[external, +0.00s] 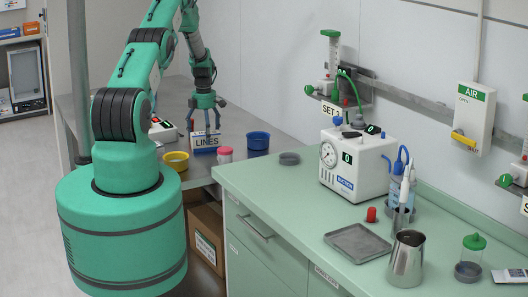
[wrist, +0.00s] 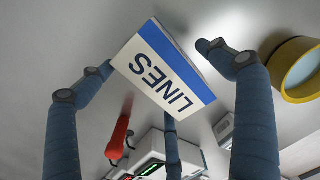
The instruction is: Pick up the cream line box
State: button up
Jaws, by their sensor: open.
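The cream line box (external: 206,143) stands on the grey metal table in the external view, its face marked LINES. In the wrist view the box (wrist: 165,70) shows a white face with a blue band and appears upside down. My gripper (external: 205,124) points down at the box, with its fingers open around its upper part. In the wrist view one dark blue finger of my gripper (wrist: 156,58) is left of the box, one right, and a third is partly hidden behind it. I see gaps beside the box at the left and right fingers.
The green counter (external: 300,196) at right holds a suction unit (external: 352,165).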

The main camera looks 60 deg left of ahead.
jog(key=c, duration=1.3)
jog(key=shift+r, duration=0.15)
jog(key=shift+r, duration=4.85)
